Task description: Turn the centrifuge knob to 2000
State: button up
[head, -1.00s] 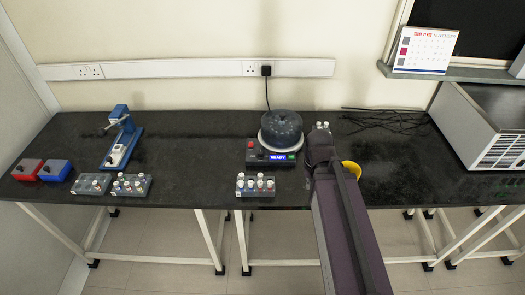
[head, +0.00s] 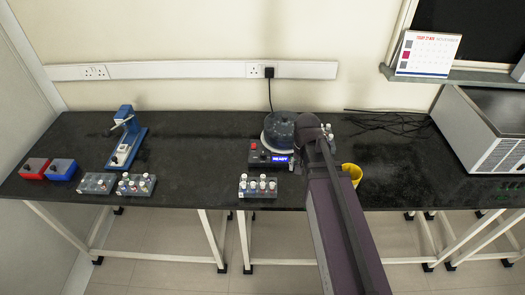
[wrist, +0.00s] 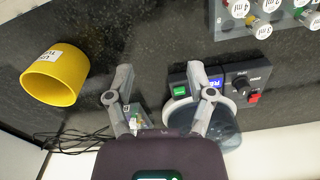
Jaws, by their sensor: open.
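The centrifuge (head: 280,128) stands on the black bench, with a dark round lid, a front panel and a blue display reading READY (head: 280,159). In the wrist view, its panel shows a dark round knob (wrist: 240,86) beside the display (wrist: 213,82), a red switch (wrist: 254,97) and a green button (wrist: 180,90). My gripper (wrist: 159,70) is open and empty, its fingers spread. One finger overlaps the panel between the green button and the display in the picture; the knob lies to the right, apart from both fingers. In the head view my arm hides the fingers.
A yellow cup (head: 351,173) stands right of my arm. A rack of capped tubes (head: 257,186) sits in front of the centrifuge; more racks and a blue device (head: 126,137) stand left. Black cables (head: 390,123) lie at right. Bench between the blue device and centrifuge is clear.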

aim_at(263, 154)
jog(key=w+a+r+m+p, duration=0.2)
jog(key=w+a+m, duration=0.1)
jog(key=w+a, duration=0.3)
jog(key=w+a+r+m+p, duration=0.3)
jog(key=w+a, duration=0.3)
jog(key=w, duration=0.2)
jog(key=shift+w+a+r+m, duration=0.25)
jog(key=shift+w+r+m, duration=0.1)
jog(key=shift+m, duration=0.05)
jog(key=shift+f, duration=0.15)
notch_tip(263, 154, down, 14)
jog(key=b, duration=1.4)
jog(key=shift+r, duration=0.25)
grip_shut()
